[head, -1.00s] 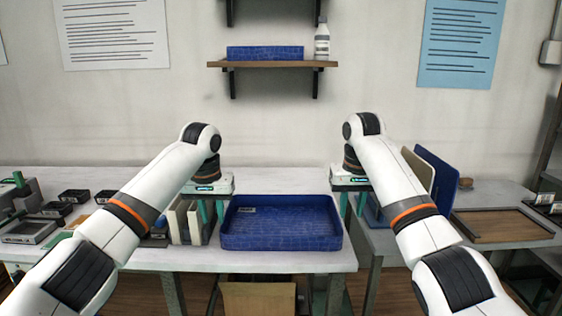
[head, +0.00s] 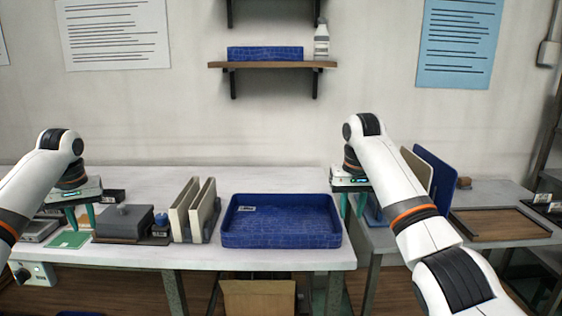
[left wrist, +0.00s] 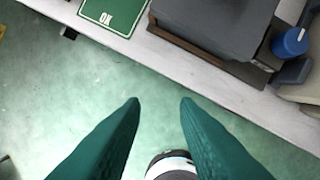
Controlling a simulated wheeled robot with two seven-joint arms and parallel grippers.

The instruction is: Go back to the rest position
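My left gripper (head: 82,218) is at the far left in the head view, low near the table's front edge. Its green fingers are apart with nothing between them; in the left wrist view the tips (left wrist: 160,101) point over bare green floor, just off the table edge. My right gripper (head: 353,211) hangs right of the blue tray (head: 280,238), beside the gap between the two tables. Its fingers are apart and I see nothing held. Two cream panels (head: 182,212) stand upright in a holder left of the tray. The tray looks empty but for a label.
A grey block with a knob (head: 123,222) and a green card (head: 69,239) are near my left gripper; the card, marked OK, also shows in the left wrist view (left wrist: 108,14). A blue panel (head: 436,180) and a cream panel stand behind my right arm. A brown tray (head: 500,226) lies right.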

